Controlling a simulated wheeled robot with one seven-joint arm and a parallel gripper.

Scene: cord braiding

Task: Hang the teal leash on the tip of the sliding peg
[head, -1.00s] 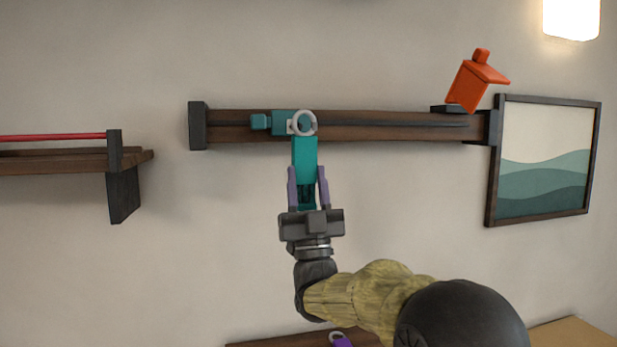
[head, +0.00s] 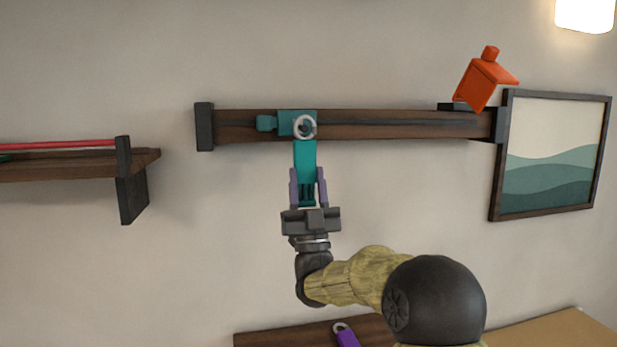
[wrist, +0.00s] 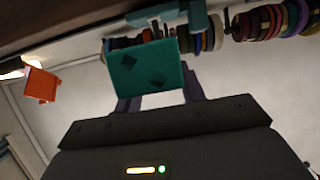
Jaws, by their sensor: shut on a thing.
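The teal leash (head: 305,161) is upright in my gripper (head: 308,190), with its grey ring (head: 304,127) at the top. My gripper's purple fingers are shut on its lower part. The sliding peg (head: 286,123) is a teal block with a knob on its left, on the dark wall rail. The ring overlaps the right part of this block in the head view; I cannot tell whether it is around the tip or only in front. In the wrist view the leash's teal body (wrist: 148,72) sits between the fingers and hides what is behind it.
The brown rail (head: 400,130) runs right to an orange house-shaped thing (head: 482,80) and a framed picture (head: 550,160). A shelf with a red bar (head: 60,145) is at left. A purple tag (head: 347,338) lies below. The wrist view shows several coloured rings (wrist: 270,22).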

